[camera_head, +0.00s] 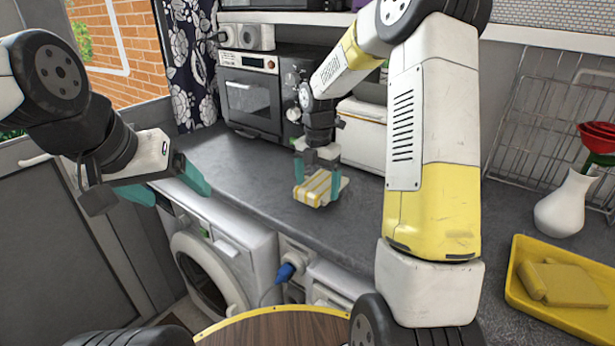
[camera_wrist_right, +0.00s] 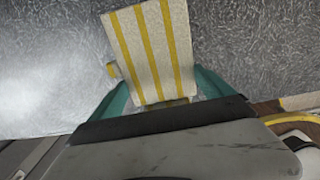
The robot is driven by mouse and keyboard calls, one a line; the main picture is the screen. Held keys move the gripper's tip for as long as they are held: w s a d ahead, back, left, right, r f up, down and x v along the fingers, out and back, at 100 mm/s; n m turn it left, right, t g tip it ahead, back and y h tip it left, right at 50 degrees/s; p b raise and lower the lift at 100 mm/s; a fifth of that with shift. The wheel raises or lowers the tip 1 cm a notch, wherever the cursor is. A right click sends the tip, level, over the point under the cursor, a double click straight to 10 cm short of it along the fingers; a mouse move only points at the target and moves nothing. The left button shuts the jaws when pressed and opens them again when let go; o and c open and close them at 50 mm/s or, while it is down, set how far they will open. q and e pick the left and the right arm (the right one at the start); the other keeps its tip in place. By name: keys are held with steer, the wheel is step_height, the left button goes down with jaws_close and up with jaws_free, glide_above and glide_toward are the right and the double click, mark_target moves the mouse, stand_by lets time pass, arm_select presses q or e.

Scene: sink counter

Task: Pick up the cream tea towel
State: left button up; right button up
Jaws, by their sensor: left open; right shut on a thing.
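The cream tea towel (camera_head: 319,188) with yellow stripes is folded and sits at the grey counter, below my right gripper. My right gripper (camera_head: 318,182) points down with its teal fingers on either side of the towel and is shut on it. In the right wrist view the towel (camera_wrist_right: 158,48) extends out from between the teal fingers (camera_wrist_right: 165,92). I cannot tell whether the towel still touches the counter. My left gripper (camera_head: 172,190) is open and empty at the left, in front of the counter edge and above the washing machine.
The grey counter (camera_head: 240,170) is clear around the towel. A toaster oven (camera_head: 252,95) and a white bread bin (camera_head: 362,133) stand behind. At right are a white vase (camera_head: 566,203), a dish rack (camera_head: 535,110) and a yellow tray (camera_head: 520,290) with a yellow cloth. A washing machine (camera_head: 225,245) is below.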

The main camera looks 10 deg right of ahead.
steer(key=s, duration=0.4)
steer(key=s+a+r, duration=0.1)
steer(key=s, duration=0.8)
steer(key=shift+s+a+r, duration=0.1)
steer(key=shift+a+r, duration=0.05)
steer(key=shift+a, duration=0.05)
